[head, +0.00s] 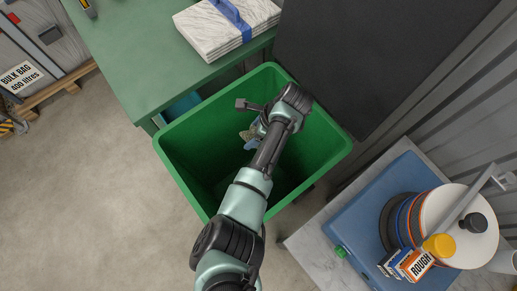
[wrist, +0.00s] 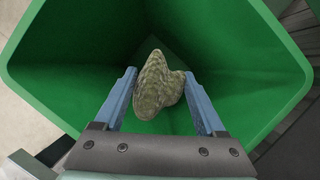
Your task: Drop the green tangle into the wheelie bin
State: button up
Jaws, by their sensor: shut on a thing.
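The wheelie bin is a green open-topped bin (head: 190,160) in the middle of the head view. Its green walls (wrist: 240,60) fill most of the wrist view. My gripper (wrist: 158,92) is over the bin's opening, with its blue fingers on either side of a mottled olive-green lump, the green tangle (wrist: 157,85). The fingers are shut on it. In the head view the tangle (head: 246,134) shows only as a small pale patch beside my gripper (head: 254,140), mostly hidden by my arm. The bin floor below the tangle is partly hidden.
At right, a grey-topped surface (head: 310,240) holds a blue case (head: 345,215) and stacked discs (head: 450,215). A dark panel (head: 370,50) stands behind right. The floor (head: 80,190) at left is clear.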

jog(key=shift+s+f+b, duration=0.25)
jog(key=shift+f+b, duration=0.25)
jog(key=shift+b, duration=0.05)
notch_tip(320, 180, down, 5)
jog(key=b, duration=0.5)
jog(key=shift+r, duration=0.1)
jog(key=o, duration=1.4)
jog(key=shift+c, duration=0.2)
jog(key=v, duration=1.3)
jog(key=shift+p, duration=0.45)
jog(key=shift+r, duration=0.1)
